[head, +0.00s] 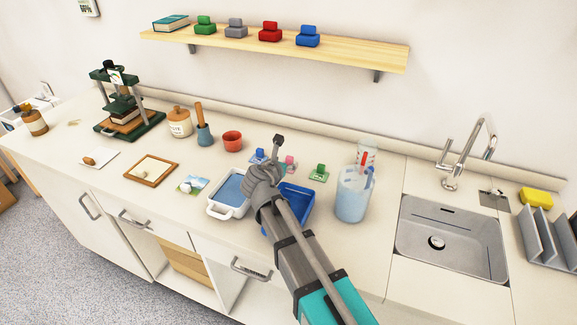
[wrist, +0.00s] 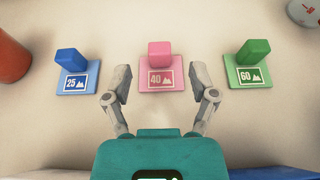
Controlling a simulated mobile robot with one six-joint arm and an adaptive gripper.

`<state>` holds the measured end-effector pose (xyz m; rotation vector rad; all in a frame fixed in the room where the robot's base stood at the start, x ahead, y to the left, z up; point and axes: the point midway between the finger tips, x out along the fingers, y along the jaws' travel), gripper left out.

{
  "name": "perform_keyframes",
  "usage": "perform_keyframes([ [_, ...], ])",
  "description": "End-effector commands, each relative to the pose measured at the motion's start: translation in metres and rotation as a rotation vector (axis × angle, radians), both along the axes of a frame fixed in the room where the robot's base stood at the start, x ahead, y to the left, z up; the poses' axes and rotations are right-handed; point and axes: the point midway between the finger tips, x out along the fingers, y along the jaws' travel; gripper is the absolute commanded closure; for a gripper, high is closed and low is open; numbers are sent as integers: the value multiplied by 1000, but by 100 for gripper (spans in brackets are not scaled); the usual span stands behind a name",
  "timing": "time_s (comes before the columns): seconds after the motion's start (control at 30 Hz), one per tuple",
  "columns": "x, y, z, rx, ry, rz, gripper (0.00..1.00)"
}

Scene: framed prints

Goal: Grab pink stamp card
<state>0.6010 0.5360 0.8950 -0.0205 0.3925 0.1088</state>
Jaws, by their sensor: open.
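The pink stamp card (wrist: 163,78) lies flat on the counter in the wrist view. It shows the number 40 and a picture mark, and a pink block (wrist: 160,54) stands on its far part. In the head view the pink card (head: 290,162) is small and partly hidden by my arm. My gripper (wrist: 161,90) is open and empty, with its two fingers apart on either side of the card's near edge. I cannot tell its exact height above the counter.
A blue card (wrist: 73,82) marked 25 lies left of the pink one and a green card (wrist: 251,78) marked 60 lies right. A red cup (head: 232,141), white tray (head: 229,210), blue tray (head: 297,198) and bluish jug (head: 354,195) stand nearby. The sink (head: 455,240) is right.

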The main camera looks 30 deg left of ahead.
Motion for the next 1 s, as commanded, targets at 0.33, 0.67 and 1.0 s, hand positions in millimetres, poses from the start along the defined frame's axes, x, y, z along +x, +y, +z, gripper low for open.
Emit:
perform_keyframes([
  [0.33,24,3,-11,-1,0,1,26],
  [0.67,23,4,-10,-1,0,2,26],
  [1.0,23,4,-10,-1,0,2,55],
])
